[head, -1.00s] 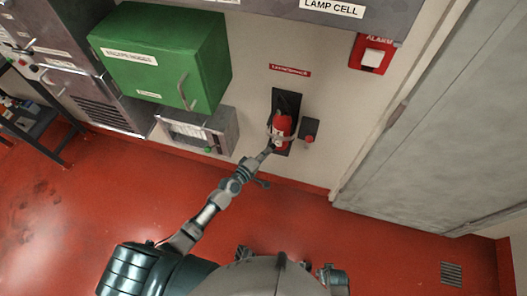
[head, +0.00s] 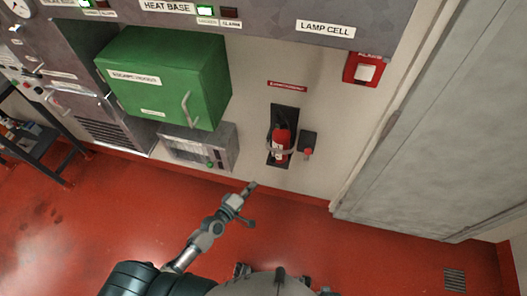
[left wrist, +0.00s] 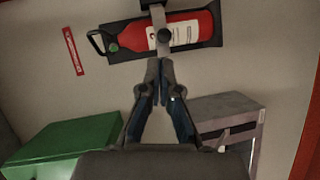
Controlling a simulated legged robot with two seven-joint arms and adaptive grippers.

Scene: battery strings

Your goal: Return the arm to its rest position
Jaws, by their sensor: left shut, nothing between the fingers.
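My left arm reaches up from the bottom of the head view. Its left gripper (head: 250,188) is shut and empty, in front of the wall and below the fire extinguisher (head: 281,142). In the left wrist view the shut fingers (left wrist: 160,75) show in the middle, with the red extinguisher (left wrist: 190,32) beyond their tips. The extinguisher sits in its black wall bracket (head: 283,109), with a grey strap around it. The gripper is apart from it. My right gripper does not show.
A green box (head: 165,75) and a grey unit (head: 200,147) are on the wall to the left. A red alarm box (head: 364,69) is at upper right, and a grey door (head: 430,130) stands at right. The red floor (head: 110,220) is clear nearby.

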